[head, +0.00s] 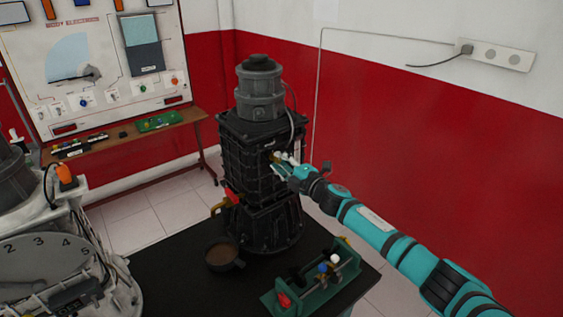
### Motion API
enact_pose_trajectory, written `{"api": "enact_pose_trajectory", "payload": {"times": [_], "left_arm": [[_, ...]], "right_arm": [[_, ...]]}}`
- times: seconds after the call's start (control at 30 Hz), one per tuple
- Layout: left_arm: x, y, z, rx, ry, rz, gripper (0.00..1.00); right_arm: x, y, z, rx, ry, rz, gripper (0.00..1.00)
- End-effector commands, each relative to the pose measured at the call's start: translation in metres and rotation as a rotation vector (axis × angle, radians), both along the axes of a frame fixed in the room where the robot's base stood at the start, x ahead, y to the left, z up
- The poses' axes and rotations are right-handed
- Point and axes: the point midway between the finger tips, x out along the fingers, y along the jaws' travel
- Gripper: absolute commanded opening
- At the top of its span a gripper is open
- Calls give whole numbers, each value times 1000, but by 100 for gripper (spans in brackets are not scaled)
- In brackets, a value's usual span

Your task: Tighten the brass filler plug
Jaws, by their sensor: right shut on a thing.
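The brass filler plug (275,157) is a small yellowish spot on the right-hand side of the dark engine trainer (262,205), mostly hidden by my right gripper. My right gripper (279,163) reaches in from the right and is shut on the plug at the engine's side. The fingertips are small in view, so the exact grip and how far the plug sits in are hard to make out. My left gripper is not in view.
The engine stands on a black table (165,270). A brown-filled cup (222,254) and a green rack with coloured knobs (312,282) stand in front. A red-handled brass valve (228,200) sticks out left. A white dial machine (50,255) fills the lower left.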

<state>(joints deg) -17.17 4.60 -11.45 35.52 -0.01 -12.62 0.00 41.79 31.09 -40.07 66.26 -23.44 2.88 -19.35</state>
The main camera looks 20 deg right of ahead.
Motion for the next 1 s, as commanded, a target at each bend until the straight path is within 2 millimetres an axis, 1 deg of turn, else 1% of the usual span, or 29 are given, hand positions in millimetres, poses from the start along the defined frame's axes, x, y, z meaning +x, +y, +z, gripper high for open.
{"api": "enact_pose_trajectory", "payload": {"times": [0.27, 0.3, 0.43, 0.77, 0.87, 0.97, 1.0], "left_arm": [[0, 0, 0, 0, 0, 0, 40], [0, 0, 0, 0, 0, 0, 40], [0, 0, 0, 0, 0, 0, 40], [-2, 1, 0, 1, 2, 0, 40], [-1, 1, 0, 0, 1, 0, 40], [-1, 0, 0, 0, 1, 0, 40], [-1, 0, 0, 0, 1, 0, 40]], "right_arm": [[0, 0, -1, 2, 2, 0, 0], [0, 0, -1, 2, 2, 0, 27], [0, 0, -1, 1, 1, 0, 44], [-3, -1, -1, 0, 1, 0, 44], [-12, -6, -2, -2, 2, -1, 44], [-28, -11, -2, -3, 2, 1, 44], [-36, -14, -3, -2, 3, 0, 44]]}}
